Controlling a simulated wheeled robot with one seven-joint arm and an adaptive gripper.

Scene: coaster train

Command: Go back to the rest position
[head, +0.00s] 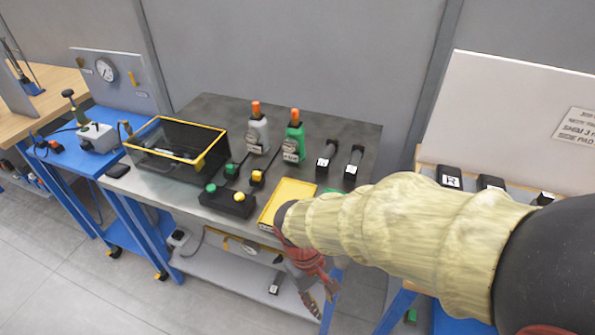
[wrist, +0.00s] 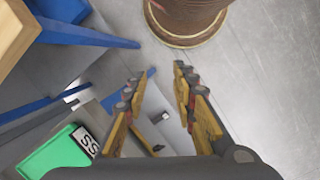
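My gripper (head: 308,280) hangs in front of the grey workbench (head: 150,186), beyond its front edge, with my pale yellow sleeved arm reaching in from the right. In the wrist view my gripper (wrist: 155,77) has its two yellow-and-red fingers spread apart, with nothing held between them. Grey floor and part of a bench's lower structure show behind the fingers. The arm hides the right front part of the bench.
On the bench are a black yellow-rimmed crate (head: 217,148), a button box (head: 228,206), a yellow tray (head: 287,190) and two orange-topped bottles, one grey (head: 258,135), one green (head: 295,140). A green block (wrist: 60,152) is low left in the wrist view. Floor (head: 90,290) lies clear in front.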

